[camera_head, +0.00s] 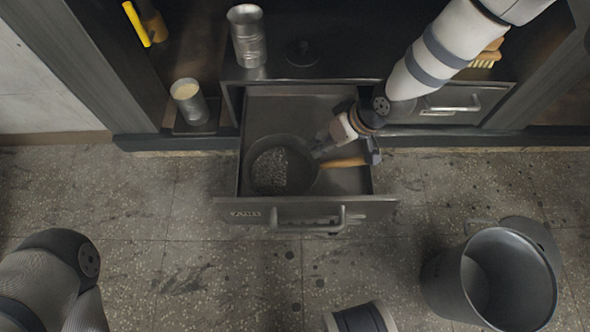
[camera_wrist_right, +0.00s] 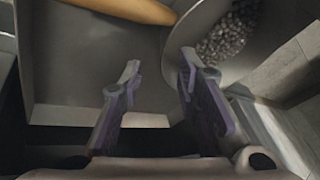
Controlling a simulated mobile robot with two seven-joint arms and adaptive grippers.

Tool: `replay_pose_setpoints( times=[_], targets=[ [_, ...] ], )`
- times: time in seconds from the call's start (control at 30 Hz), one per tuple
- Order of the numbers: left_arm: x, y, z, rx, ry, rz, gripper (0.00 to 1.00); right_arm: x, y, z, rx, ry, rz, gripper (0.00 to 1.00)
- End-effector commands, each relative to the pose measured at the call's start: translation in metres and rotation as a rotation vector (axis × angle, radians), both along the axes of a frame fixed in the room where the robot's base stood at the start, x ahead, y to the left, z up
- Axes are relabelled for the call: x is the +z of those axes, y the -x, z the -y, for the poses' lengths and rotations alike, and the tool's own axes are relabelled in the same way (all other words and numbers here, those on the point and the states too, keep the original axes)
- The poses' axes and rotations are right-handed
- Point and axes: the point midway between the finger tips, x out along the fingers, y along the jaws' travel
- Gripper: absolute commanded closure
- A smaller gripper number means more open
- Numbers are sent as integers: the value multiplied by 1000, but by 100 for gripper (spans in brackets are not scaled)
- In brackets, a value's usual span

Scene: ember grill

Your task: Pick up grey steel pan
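The grey steel pan (camera_head: 303,181) sits in an open drawer, with dark grey lumps in it. In the right wrist view its wall (camera_wrist_right: 196,30) shows at the upper right. A light wooden handle (camera_head: 345,162) lies in the drawer just right of the pan. I cannot tell if it is joined to the pan. My right gripper (camera_head: 327,143) is over the drawer by the pan's right rim. In the wrist view this gripper (camera_wrist_right: 158,76) is open, with nothing between its fingers. One fingertip is close to the pan; contact is unclear. My left gripper is out of view.
The drawer front (camera_head: 250,212) with its bar handle juts out over the tiled floor. A steel canister (camera_head: 248,38) stands on the counter behind. A filled can (camera_head: 188,102) stands left of the drawer. A grey bucket (camera_head: 470,285) stands at lower right.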

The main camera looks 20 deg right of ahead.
Motion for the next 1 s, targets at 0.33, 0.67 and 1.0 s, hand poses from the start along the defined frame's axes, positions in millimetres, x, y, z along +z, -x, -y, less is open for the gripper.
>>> replay_pose_setpoints(
  times=[0.33,0.67,1.0],
  targets=[
    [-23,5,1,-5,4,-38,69,-48,-14,-21,1,0,-3,70],
    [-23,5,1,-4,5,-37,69,-50,-17,-23,-1,-1,-1,88],
    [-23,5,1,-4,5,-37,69,-49,-17,-24,-2,-2,1,100]
  ],
)
